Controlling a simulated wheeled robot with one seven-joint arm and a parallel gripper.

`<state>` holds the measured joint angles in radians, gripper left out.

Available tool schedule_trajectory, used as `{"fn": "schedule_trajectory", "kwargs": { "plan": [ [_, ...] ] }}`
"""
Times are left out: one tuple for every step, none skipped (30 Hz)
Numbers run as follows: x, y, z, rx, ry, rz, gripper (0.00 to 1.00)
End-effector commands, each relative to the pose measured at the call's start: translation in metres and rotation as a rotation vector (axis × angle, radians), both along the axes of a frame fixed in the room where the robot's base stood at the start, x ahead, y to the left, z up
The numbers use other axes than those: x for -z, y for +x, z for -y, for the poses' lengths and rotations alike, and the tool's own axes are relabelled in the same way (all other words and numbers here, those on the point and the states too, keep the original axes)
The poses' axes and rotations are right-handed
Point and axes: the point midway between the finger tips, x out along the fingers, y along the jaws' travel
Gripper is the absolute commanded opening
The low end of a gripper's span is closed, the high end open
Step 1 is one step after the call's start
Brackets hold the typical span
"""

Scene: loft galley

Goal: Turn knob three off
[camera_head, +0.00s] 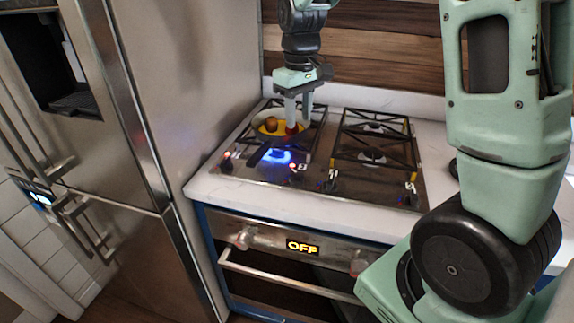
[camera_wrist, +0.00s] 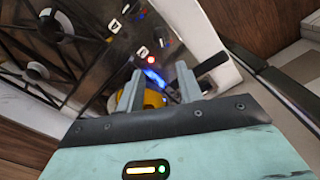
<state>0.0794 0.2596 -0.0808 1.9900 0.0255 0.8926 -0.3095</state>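A hob (camera_head: 345,187) has a row of several dark knobs along its front edge. The third knob from the left (camera_head: 331,186) sits right of centre, with a small white label; I cannot read the labels surely. A red light glows by the second knob from the left (camera_head: 296,178) and another at the far left knob (camera_head: 226,164). A blue flame (camera_head: 275,156) burns at the front left burner; it also shows in the wrist view (camera_wrist: 154,77). My gripper (camera_head: 298,128) is open and empty, pointing down over the pan, behind the knobs.
The right burners (camera_head: 372,156) show no flame. The oven below displays OFF (camera_head: 302,246). A steel fridge (camera_head: 180,90) stands close at left.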

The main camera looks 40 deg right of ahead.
Motion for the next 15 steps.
{"fn": "schedule_trajectory", "kwargs": {
  "plan": [
    [0.009, -0.001, -0.001, -0.001, 0.001, -0.005, 0.36],
    [0.014, -0.002, -0.001, -0.001, 0.001, -0.006, 0.36],
    [0.022, -0.002, -0.001, -0.001, 0.001, -0.006, 0.36],
    [0.028, -0.002, -0.001, -0.002, 0.001, -0.007, 0.36],
    [0.034, -0.002, -0.001, -0.002, 0.001, -0.007, 0.36],
    [0.043, -0.002, -0.001, -0.002, 0.001, -0.006, 0.36],
    [0.049, -0.002, -0.001, -0.002, 0.002, -0.007, 0.36],
    [0.055, -0.002, -0.001, -0.002, 0.002, -0.007, 0.36],
    [0.064, -0.002, -0.002, -0.002, 0.002, -0.006, 0.36],
    [0.07, -0.002, -0.002, -0.002, 0.002, -0.007, 0.36],
    [0.076, -0.002, -0.002, -0.001, 0.002, -0.006, 0.36],
    [0.085, -0.002, -0.002, -0.001, 0.002, -0.006, 0.36],
    [0.091, -0.002, -0.002, -0.002, 0.002, -0.007, 0.36],
    [0.097, -0.002, -0.002, -0.001, 0.002, -0.007, 0.36],
    [0.105, -0.002, -0.002, -0.002, 0.002, -0.006, 0.36]
  ]
}}
